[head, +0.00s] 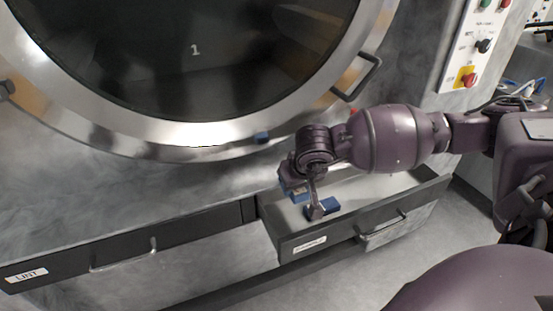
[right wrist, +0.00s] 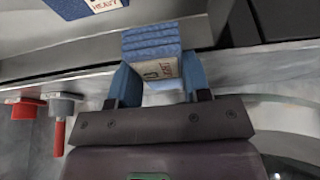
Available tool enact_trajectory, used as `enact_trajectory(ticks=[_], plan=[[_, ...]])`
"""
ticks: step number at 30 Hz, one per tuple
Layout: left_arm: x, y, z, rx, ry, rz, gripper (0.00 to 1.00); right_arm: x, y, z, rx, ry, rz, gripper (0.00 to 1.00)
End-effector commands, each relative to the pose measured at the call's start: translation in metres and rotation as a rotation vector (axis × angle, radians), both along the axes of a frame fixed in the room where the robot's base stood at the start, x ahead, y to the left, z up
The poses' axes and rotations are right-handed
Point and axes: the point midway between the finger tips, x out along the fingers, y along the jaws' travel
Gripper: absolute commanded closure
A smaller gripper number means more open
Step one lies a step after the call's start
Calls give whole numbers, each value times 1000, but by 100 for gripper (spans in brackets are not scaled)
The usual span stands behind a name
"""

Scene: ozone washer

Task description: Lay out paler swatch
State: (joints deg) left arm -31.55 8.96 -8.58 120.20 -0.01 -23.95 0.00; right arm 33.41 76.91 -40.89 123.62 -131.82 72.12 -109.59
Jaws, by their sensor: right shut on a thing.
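My right gripper (head: 298,187) reaches into the open drawer (head: 352,228) in the head view. In the right wrist view the gripper (right wrist: 160,84) has its two blue fingers on either side of a folded blue swatch stack (right wrist: 152,44) and is shut on it. This stack carries a pale label with red writing, hard to read. A second, deeper blue swatch (right wrist: 80,6), labelled HEAVY, lies apart at the upper left there; it seems to be the blue block (head: 324,206) in the head view. My left gripper is not in view.
The large round washer door (head: 200,140), marked 1, stands behind the drawer. A shut drawer (head: 125,252) with a handle is at the left. A control panel (head: 478,45) with a red button is at the upper right. The drawer floor right of the swatches looks clear.

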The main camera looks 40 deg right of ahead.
Motion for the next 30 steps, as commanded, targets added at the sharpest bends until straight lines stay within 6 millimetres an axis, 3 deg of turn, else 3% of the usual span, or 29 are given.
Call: enact_trajectory(ticks=[3, 9, 17, 24, 30], plan=[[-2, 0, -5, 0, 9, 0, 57, 27, -6, -1, 2, 1, -1, 83], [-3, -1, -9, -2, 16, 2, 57, 60, -14, -2, 1, 1, -2, 83], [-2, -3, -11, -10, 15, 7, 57, 79, -19, -1, 0, 1, 0, 83], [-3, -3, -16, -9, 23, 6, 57, 110, -26, -1, 0, 1, 0, 83], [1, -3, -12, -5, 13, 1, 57, 109, -26, -2, 1, 0, 1, 83]])
